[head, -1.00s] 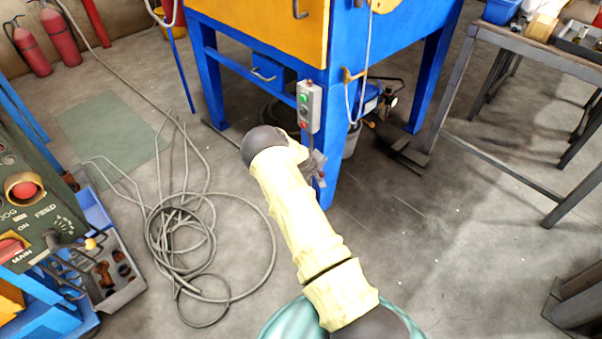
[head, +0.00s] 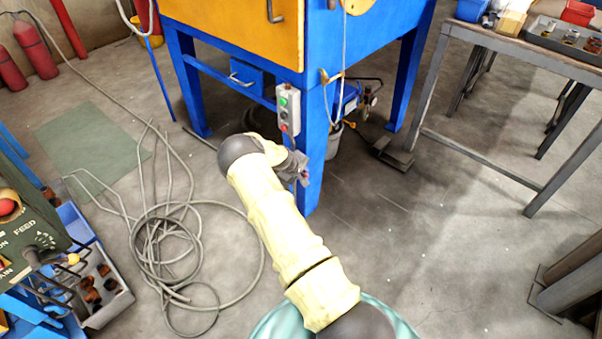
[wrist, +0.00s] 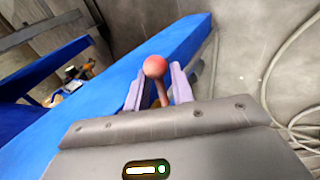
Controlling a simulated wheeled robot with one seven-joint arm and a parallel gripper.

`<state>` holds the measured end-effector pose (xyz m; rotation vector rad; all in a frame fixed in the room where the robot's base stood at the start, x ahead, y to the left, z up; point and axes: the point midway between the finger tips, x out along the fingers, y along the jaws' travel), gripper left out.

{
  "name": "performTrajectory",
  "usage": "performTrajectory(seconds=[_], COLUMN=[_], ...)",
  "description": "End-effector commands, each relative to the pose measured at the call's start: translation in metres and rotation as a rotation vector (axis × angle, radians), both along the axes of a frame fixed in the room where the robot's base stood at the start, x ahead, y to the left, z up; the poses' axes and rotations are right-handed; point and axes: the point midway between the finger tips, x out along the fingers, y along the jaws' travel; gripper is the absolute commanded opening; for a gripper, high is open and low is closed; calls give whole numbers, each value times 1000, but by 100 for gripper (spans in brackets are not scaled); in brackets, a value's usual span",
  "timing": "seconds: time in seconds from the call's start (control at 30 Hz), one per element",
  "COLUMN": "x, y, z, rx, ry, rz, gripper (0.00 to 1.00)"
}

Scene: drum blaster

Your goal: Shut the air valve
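A red ball knob on a thin stem (wrist: 155,67), which looks like the air valve's lever, shows in the wrist view beside the blue leg of the cabinet. My gripper (wrist: 157,88) has its two purple fingers apart, one on each side of the stem, with visible gaps. The ball shows between and just beyond the fingertips. In the head view my gripper (head: 298,166) is at the front blue leg (head: 312,150), below a grey button box (head: 288,108). The valve body is hidden behind my gripper.
Coiled grey hose (head: 175,245) lies on the floor at left. A tool cart (head: 100,290) stands at lower left. A metal workbench (head: 520,50) is at right.

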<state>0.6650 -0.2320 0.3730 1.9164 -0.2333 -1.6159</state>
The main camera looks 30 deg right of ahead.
Motion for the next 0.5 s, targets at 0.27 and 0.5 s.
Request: performTrajectory(seconds=[0.27,0.5], x=[1,-7], y=[5,23], z=[8,40], rx=[0,1], ry=[-6,-5], rz=[4,5], gripper=[24,24])
